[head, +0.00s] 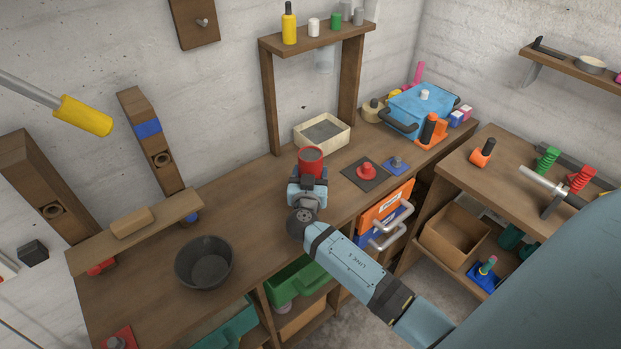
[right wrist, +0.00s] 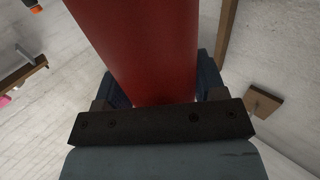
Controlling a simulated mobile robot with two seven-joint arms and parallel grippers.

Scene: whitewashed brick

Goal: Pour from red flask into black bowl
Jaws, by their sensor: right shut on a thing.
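The red flask (head: 311,161) is in my right gripper (head: 308,180), which is shut around it over the middle of the bench. It looks roughly upright in the head view, with its open top showing. In the right wrist view the red flask (right wrist: 140,45) fills the middle, between the fingers of my right gripper (right wrist: 155,95). The black bowl (head: 204,262) stands on the bench to the left and nearer the front, apart from the flask. Its inside looks dark and empty. My left gripper is not in view.
A cream tray (head: 322,133) stands just behind the flask, under a wooden shelf frame (head: 318,38). A raised plank (head: 135,230) with a wooden block is left of the bowl. A red knob on a dark plate (head: 366,171) lies to the right. Bench between flask and bowl is clear.

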